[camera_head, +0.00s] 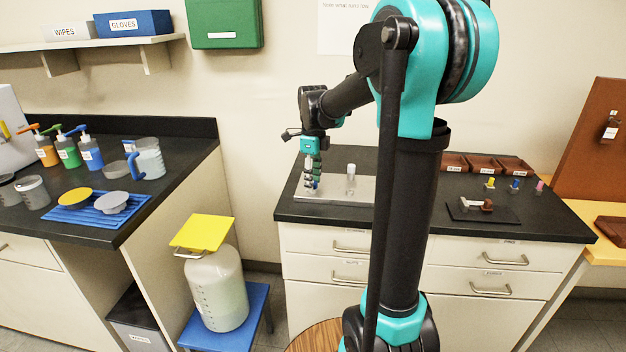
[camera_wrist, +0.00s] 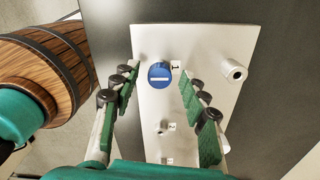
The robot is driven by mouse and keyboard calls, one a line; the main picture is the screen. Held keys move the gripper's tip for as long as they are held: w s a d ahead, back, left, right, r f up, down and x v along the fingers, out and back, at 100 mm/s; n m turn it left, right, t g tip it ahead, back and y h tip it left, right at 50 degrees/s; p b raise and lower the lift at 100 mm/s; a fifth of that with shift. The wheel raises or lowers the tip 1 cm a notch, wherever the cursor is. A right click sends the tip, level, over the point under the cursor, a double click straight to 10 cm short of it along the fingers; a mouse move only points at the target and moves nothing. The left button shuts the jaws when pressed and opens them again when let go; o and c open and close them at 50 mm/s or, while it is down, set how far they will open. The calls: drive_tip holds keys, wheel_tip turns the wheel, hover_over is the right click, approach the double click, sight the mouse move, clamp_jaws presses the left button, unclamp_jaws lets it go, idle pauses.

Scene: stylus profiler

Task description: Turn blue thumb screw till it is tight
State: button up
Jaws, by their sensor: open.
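In the head view, my gripper (camera_head: 313,172) points down over the plate (camera_head: 350,190) on the dark counter. The screw shows there only as a small blue spot under the fingertips. Its thread and depth are hidden.
A white post (camera_wrist: 234,70) stands on the plate right of the screw; a smaller fitting (camera_wrist: 161,127) is below it. Farther right on the counter are a black mat (camera_head: 470,212) and brown trays (camera_head: 485,165). A jug with a yellow top (camera_head: 203,232) stands left of the counter.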

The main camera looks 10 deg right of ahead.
drive_tip(key=shift+r, duration=3.5)
drive_tip(key=shift+r, duration=0.1)
